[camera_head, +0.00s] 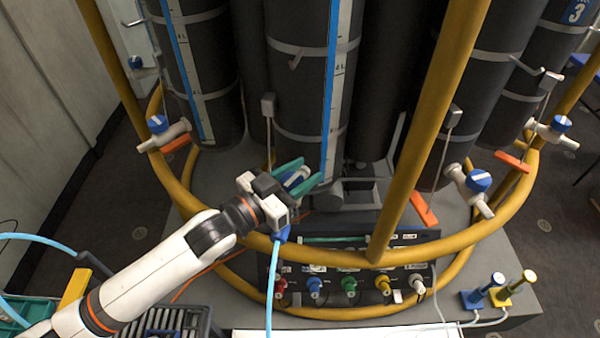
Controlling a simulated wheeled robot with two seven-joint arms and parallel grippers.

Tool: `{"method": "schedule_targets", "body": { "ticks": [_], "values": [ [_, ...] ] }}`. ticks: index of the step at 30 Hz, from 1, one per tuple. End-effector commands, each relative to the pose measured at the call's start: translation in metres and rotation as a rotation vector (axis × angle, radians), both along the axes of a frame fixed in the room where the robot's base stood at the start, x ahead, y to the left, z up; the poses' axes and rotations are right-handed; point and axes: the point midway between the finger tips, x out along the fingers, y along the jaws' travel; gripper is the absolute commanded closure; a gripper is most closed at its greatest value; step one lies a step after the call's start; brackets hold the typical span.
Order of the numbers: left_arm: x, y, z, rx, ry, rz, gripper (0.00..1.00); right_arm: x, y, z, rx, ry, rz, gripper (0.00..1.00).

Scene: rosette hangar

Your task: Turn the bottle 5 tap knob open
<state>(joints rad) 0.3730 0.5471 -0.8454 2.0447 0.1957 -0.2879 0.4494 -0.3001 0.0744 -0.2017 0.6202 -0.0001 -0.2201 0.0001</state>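My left gripper (307,172) reaches in from the lower left to the front middle bottle. Its two teal fingers stand apart, one on each side of a blue and white tap knob (294,179). The wrist hides much of this tap, and I cannot tell whether the fingers press on the knob. The dark bottle (297,95) behind it has a white scale and a blue level stripe; no number shows on it. A light-blue hose (271,285) hangs from a blue connector (281,234) just below the gripper. My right gripper is out of view.
A yellow tubular frame (432,125) rings the bottles, with an upright right of the gripper. Other blue-knobbed taps stand at left (158,124) and right (479,181). A panel with several coloured connectors (349,285) sits below. One bottle is marked 3 (575,12).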

Motion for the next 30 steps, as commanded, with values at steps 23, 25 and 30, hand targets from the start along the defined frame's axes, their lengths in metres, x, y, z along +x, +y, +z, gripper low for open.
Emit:
{"method": "schedule_targets", "body": {
  "ticks": [23, 25, 30],
  "values": [
    [0.003, 0.004, 0.002, -0.003, -0.003, 0.261, 0.84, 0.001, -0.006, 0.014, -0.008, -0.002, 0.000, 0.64],
    [0.003, 0.004, 0.002, -0.002, -0.003, 0.260, 0.84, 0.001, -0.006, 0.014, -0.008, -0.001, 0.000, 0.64],
    [0.003, 0.004, 0.002, -0.002, -0.003, 0.260, 0.54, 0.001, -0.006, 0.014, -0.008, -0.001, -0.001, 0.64]
  ]
}}
